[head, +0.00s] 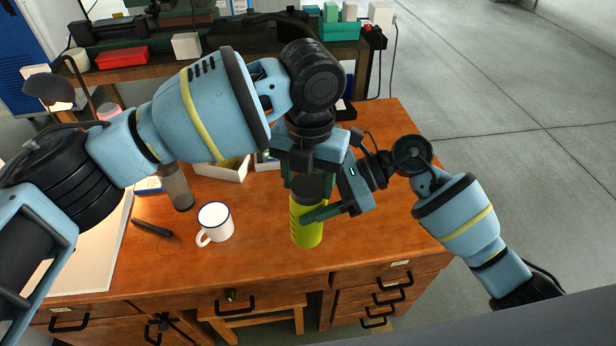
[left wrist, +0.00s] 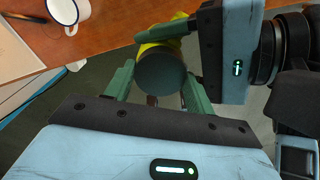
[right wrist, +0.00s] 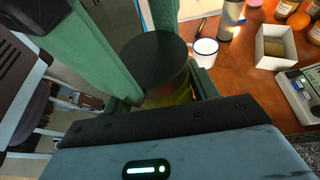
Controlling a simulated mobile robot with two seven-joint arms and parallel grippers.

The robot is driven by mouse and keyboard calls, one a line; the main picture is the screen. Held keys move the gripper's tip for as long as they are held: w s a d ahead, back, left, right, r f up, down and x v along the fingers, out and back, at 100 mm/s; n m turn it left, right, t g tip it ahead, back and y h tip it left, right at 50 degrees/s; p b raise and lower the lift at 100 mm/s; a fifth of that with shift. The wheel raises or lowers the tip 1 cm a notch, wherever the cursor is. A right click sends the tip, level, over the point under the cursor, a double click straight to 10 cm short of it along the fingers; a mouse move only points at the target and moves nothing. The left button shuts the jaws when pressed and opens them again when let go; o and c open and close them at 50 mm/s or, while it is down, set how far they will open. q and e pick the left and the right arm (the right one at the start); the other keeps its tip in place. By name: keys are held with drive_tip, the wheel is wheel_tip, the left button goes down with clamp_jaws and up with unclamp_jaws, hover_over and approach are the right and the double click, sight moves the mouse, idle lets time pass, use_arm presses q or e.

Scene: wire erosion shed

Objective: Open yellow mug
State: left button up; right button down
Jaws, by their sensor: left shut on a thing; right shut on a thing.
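The yellow mug is a tall yellow-green travel mug (head: 307,232) with a dark round lid, near the front of the wooden desk. It looks upright; I cannot tell whether its base touches the desk. My left gripper (head: 308,184) comes from above and is shut on the dark lid (left wrist: 161,73). My right gripper (head: 318,212) comes from the right and is shut around the yellow body (right wrist: 168,98), below the lid. The lid sits over the body in the right wrist view. The seam between them is mostly hidden, so I cannot tell if there is a gap.
A white enamel mug (head: 214,223) with a blue rim stands left of the yellow mug. A dark pen (head: 152,229) and a grey cylinder (head: 178,187) lie or stand further left. An open white box (head: 236,170) is behind. The desk's right part is clear.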

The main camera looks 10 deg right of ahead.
use_arm(q)
drive_tip(key=shift+w+a, duration=0.1)
drive_tip(key=o, duration=1.1)
drive_tip(key=shift+r, duration=0.15)
drive_tip(key=shift+d+r, duration=0.2)
drive_tip(key=shift+r, duration=2.2)
drive_tip(key=c, duration=0.3)
drive_tip(key=shift+r+n, duration=0.6)
drive_tip(key=shift+r, duration=0.8)
drive_tip(key=shift+f, duration=4.05)
